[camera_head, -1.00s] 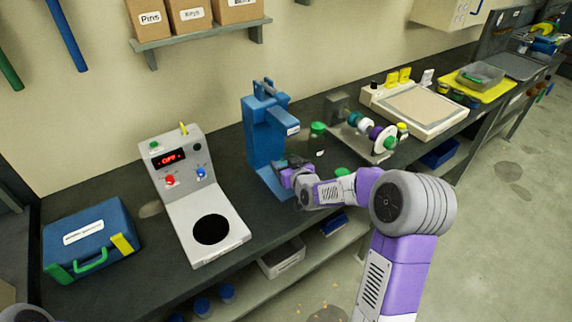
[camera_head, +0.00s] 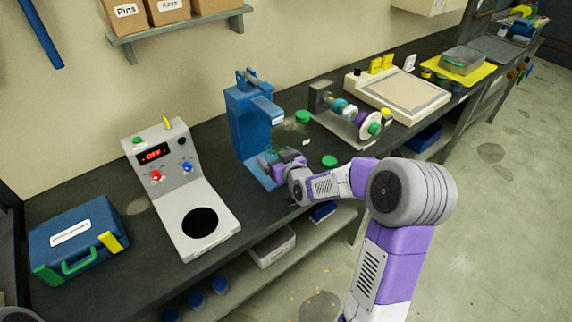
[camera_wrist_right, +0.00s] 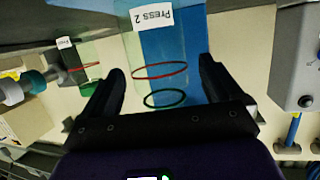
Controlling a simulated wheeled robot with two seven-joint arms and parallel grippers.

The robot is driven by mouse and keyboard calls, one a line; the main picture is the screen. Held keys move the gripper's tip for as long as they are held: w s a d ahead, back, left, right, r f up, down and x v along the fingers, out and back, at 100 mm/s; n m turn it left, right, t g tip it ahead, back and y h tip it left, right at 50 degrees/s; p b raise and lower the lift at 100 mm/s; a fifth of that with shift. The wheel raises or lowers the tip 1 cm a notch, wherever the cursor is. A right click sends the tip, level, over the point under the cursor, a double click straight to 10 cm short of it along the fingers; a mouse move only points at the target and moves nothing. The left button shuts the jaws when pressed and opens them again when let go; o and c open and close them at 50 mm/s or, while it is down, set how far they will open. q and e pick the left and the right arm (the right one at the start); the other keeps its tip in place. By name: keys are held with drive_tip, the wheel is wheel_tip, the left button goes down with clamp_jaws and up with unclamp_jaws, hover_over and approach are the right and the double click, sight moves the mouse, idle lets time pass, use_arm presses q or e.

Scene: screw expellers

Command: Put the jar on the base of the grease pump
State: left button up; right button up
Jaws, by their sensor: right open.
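The grease pump (camera_head: 250,118) is the tall blue machine in the middle of the bench; its blue column fills the middle of the right wrist view (camera_wrist_right: 172,45). My right gripper (camera_head: 270,158) is at the pump's base. In the wrist view it is open (camera_wrist_right: 160,88), with one finger on each side of a see-through jar (camera_wrist_right: 160,84). The jar shows mainly as a red ring and a green ring against the blue. The gripper mostly hides it in the head view, and whether its bottom touches the base cannot be told. My left gripper is not in view.
Another clear jar with a green lid (camera_head: 303,116) stands right of the pump. A green lid (camera_head: 330,161) lies on the bench. A grey control box reading OFF (camera_head: 165,160) stands left of the pump; a roller device (camera_head: 350,120) stands right.

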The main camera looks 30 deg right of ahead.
drive_tip(key=v, duration=0.9)
drive_tip(key=shift+p, duration=0.45)
